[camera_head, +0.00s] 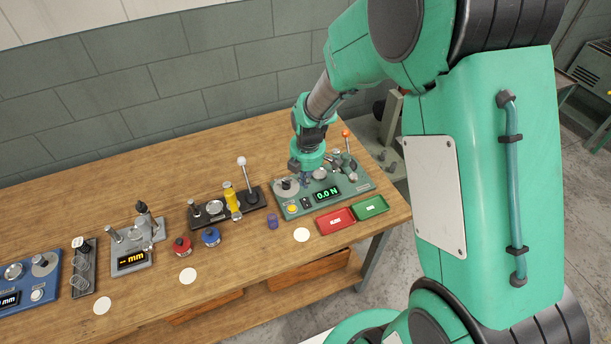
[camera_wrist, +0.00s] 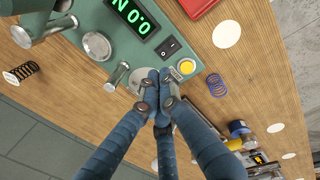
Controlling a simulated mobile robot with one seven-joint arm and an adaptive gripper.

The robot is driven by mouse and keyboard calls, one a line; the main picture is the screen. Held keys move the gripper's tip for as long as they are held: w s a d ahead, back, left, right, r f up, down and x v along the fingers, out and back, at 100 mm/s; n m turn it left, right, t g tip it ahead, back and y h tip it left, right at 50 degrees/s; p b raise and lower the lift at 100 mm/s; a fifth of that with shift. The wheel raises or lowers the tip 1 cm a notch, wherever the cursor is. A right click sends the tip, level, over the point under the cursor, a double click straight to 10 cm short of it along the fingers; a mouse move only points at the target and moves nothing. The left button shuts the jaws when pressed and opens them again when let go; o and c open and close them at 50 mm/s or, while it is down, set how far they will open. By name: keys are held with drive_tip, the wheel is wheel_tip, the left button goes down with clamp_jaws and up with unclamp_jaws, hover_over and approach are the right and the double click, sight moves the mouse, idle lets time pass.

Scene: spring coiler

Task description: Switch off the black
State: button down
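The green tester (camera_head: 345,188) stands at the right end of the bench with its display (camera_head: 327,193) lit, reading 0.0 N. A black rocker switch (camera_wrist: 168,46) sits on its panel between the display and a yellow button (camera_wrist: 187,67); the switch also shows in the head view (camera_head: 306,203). Which way the rocker is tipped is too small to tell. My gripper (camera_wrist: 158,78) has its blue fingertips together, with nothing seen between them. It is over the tester's round metal plate, beside the switch and yellow button, apart from the switch. Contact with the plate is unclear.
A purple spring (camera_head: 272,222) and a white disc (camera_head: 302,235) lie in front of the tester. Red (camera_head: 335,219) and green (camera_head: 370,207) trays lie at the bench's front right. A black lever device (camera_head: 212,212) stands left. A metal post (camera_wrist: 118,76) rises near my fingers.

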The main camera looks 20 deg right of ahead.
sight(304, 198)
drive_tip(key=f, duration=0.2)
drive_tip(key=f+b, duration=0.1)
drive_tip(key=f, duration=0.2)
drive_tip(key=w+f, duration=0.1)
drive_tip(key=f, duration=0.1)
drive_tip(key=shift+f, duration=0.4)
drive_tip(key=shift+f, duration=0.1)
drive_tip(key=shift+f, duration=0.3)
drive_tip(key=shift+s+r, duration=0.4)
drive_tip(key=shift+s, duration=0.3)
drive_tip(key=shift+r, duration=0.15)
